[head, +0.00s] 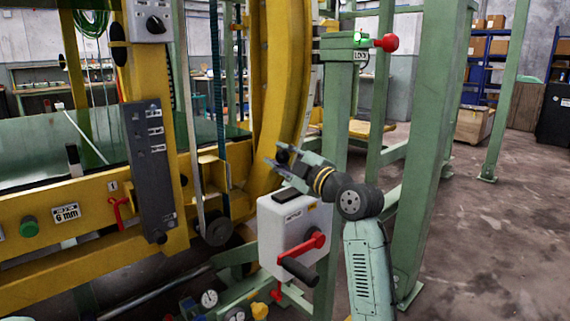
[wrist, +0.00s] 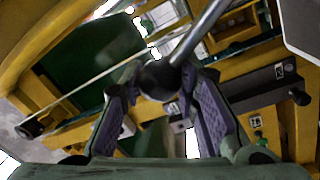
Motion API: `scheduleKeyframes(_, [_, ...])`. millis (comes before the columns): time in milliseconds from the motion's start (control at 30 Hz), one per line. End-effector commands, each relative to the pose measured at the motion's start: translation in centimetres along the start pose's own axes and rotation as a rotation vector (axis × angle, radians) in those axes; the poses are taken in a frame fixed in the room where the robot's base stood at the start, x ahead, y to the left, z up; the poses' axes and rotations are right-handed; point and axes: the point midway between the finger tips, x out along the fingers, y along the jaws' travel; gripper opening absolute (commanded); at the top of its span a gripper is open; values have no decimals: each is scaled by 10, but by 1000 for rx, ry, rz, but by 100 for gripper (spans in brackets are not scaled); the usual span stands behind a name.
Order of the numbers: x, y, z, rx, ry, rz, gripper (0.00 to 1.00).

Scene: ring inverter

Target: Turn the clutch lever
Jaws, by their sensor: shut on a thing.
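A grey metal lever (wrist: 204,32) with a dark round knob (wrist: 157,80) shows in the wrist view. The rod runs from the top to the knob, which sits between the purple pads of my gripper (wrist: 160,92). The jaws are shut on the knob, one pad on each side. In the head view my gripper (head: 279,160) is in front of the yellow curved frame, above a white box, and the dark knob (head: 283,156) shows at its tips. The lever's rod and pivot are hard to make out there. No label naming the clutch lever is readable.
Just below my gripper is the white box (head: 273,235) with a red crank (head: 305,246). A green post (head: 335,120) stands close on the right, with a red-knobbed handle (head: 387,43) on top. Yellow machine frame (head: 274,80) is close behind. Floor (head: 475,245) at right is clear.

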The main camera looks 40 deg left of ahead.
Motion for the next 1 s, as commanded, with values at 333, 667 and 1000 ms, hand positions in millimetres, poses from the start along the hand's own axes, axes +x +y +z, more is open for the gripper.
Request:
scheduleKeyframes(333, [-2, 0, 1, -33, -3, 6, 0])
scheduleKeyframes(667, [-2, -1, 1, -31, -2, 5, 36])
scheduleKeyframes(1000, [-1, -2, -1, -28, 2, 2, 48])
